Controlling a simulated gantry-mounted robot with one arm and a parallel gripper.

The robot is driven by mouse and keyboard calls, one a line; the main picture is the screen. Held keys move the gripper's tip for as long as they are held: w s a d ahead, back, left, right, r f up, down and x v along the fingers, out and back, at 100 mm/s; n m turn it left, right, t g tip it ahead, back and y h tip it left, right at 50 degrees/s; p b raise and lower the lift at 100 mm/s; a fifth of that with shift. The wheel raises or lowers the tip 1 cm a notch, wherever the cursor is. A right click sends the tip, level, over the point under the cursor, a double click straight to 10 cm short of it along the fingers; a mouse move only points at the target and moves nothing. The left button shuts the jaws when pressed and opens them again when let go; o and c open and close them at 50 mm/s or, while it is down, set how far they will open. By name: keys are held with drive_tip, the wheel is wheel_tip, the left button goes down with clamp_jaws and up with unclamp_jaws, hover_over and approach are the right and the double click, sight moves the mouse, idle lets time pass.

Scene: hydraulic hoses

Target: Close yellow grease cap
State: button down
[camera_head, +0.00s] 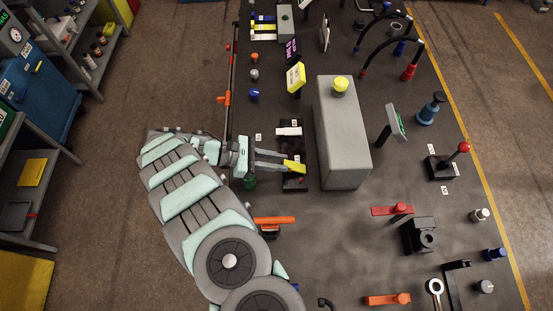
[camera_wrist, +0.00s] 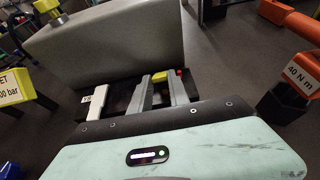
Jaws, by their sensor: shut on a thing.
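The yellow cap (camera_head: 294,166) sits at the tips of my gripper (camera_head: 280,161), over a black base with white labels. In the wrist view the yellow cap (camera_wrist: 160,77) shows between the far ends of the two grey fingers of my gripper (camera_wrist: 160,88). The fingers are shut on it, with a gap between them along their length. Beside it on the black base (camera_head: 293,184) lies a white bar (camera_head: 289,131), which also shows in the wrist view (camera_wrist: 98,98). The cap's hinge and underside are hidden.
A tall grey block (camera_head: 342,145) with a yellow knob (camera_head: 340,85) on top stands just right of the fingertips. An orange-handled tool (camera_head: 274,221) is in front of my gripper. A yellow sign (camera_head: 296,77) stands behind.

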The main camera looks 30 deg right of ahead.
drive_tip(key=shift+f, duration=0.15)
drive_tip(key=c, duration=1.2)
unclamp_jaws()
drive_tip(key=shift+c, duration=0.2)
drive_tip(key=b+v, duration=0.3)
drive_tip(key=v, duration=0.7)
drive_tip(key=shift+a+r, duration=0.3)
drive_tip(key=shift+w, duration=0.1)
